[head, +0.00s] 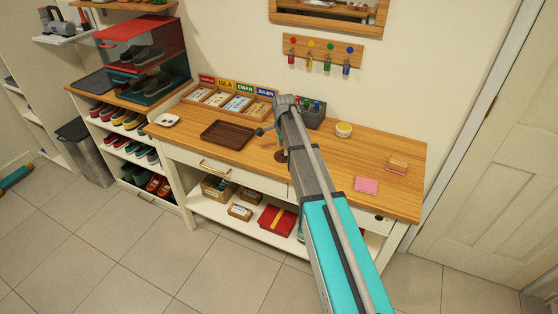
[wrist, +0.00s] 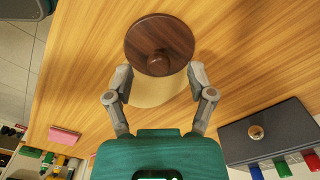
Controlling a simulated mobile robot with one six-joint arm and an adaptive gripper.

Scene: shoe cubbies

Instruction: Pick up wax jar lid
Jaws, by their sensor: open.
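A round dark-brown wooden lid with a central knob (wrist: 159,38) lies on the wooden tabletop in the upper middle of the wrist view. In the head view, a small brown part of what looks like it shows beside my arm (head: 281,157). My gripper (wrist: 158,78) is open and empty, its fingertips spread at the near side of the lid. A pale tan rounded shape (wrist: 155,92) shows between the fingers; I cannot tell what it is.
A brown tray (head: 228,134) and a card rack (head: 214,101) are to the left. A grey caddy (wrist: 268,132) with coloured items is close by. A pink pad (head: 366,185) and a small wooden block (head: 398,163) lie at the right.

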